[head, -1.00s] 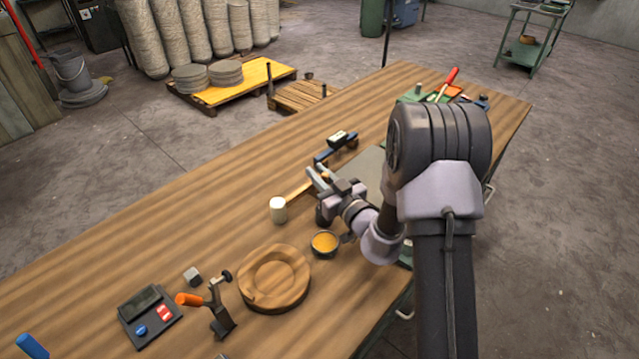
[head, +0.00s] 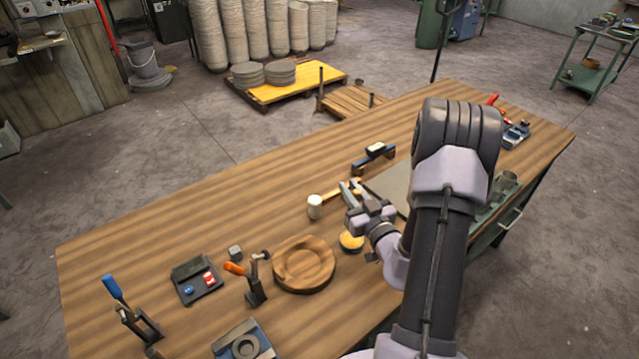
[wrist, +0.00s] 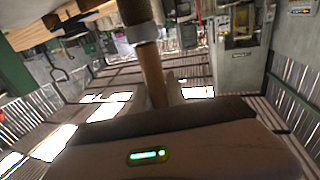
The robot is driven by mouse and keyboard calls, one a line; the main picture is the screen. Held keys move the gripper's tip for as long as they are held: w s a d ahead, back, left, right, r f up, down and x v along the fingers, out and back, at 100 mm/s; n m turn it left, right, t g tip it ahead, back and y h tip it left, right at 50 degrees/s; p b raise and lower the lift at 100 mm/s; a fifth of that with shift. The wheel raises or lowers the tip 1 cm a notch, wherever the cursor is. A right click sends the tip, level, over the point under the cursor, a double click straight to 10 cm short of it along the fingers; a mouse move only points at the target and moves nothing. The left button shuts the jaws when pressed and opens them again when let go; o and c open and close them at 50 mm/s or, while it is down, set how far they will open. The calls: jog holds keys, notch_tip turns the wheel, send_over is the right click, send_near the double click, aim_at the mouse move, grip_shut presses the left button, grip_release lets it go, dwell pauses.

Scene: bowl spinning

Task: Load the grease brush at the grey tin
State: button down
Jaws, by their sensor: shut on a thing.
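The grey tin (head: 351,241), filled with yellow-orange grease, stands on the bench just to the right of the round wooden form. My gripper (head: 351,192) is beyond the tin in the head view, with its fingers pointing away to the upper left. In the wrist view it is shut on the wooden handle of the grease brush (wrist: 150,72), which has a pale grey collar and a darker brown part above it. The brush is hard to make out in the head view, and I cannot tell whether its bristles carry grease.
The bench's far left (head: 180,215) is clear.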

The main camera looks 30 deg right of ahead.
notch_tip(320, 180, down, 6)
jog(key=b, duration=0.8)
jog(key=shift+d+f, duration=0.1)
jog(key=shift+f, duration=0.4)
dwell(0.7)
jog(key=shift+s+f, duration=0.1)
jog(key=shift+f, duration=0.05)
dwell(1.5)
jog(key=shift+p, duration=0.3)
notch_tip(320, 180, up, 7)
jog(key=p, duration=0.8)
